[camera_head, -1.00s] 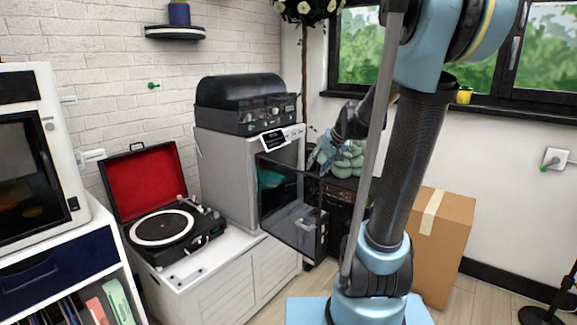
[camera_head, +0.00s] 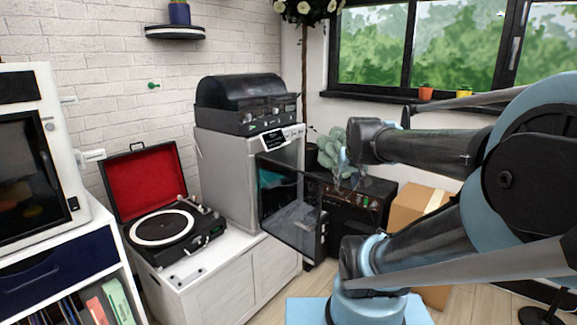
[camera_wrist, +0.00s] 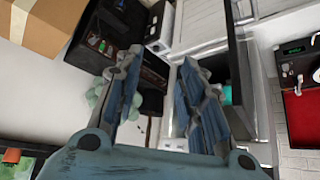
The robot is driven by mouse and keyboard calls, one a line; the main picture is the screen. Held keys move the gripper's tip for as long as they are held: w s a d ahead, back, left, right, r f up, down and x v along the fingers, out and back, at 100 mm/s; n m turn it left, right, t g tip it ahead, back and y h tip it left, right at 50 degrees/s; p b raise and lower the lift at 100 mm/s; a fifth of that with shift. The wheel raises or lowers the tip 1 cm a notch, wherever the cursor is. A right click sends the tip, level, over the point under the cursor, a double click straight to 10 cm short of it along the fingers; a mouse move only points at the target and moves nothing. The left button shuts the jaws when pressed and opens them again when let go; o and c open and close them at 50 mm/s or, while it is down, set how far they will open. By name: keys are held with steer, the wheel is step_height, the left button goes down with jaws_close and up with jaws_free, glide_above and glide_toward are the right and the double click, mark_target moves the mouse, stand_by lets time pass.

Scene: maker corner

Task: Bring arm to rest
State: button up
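My gripper (camera_wrist: 160,62) shows in the wrist view with its two blue-grey fingers apart and nothing between them. In the head view my gripper (camera_head: 344,166) hangs small at the end of my arm, right of the open glass door (camera_head: 292,208) of a grey cabinet (camera_head: 228,175). It overlaps a pale green plant (camera_head: 330,146) in the picture; I cannot tell how close they are.
A black-lidded machine (camera_head: 246,104) tops the cabinet. A red-lined record player (camera_head: 165,228) sits on the white sideboard (camera_head: 225,290). A dark box (camera_head: 350,202) and a cardboard box (camera_head: 410,206) stand at the back right. Small pots (camera_head: 425,94) line the window sill.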

steer(key=s+f+g, duration=0.4)
steer(key=s+f, duration=0.7)
steer(key=s, duration=0.4)
steer(key=shift+s+g, duration=0.25)
steer(key=shift+g, duration=0.15)
steer(key=shift+w+f, duration=0.25)
steer(key=shift+w, duration=0.25)
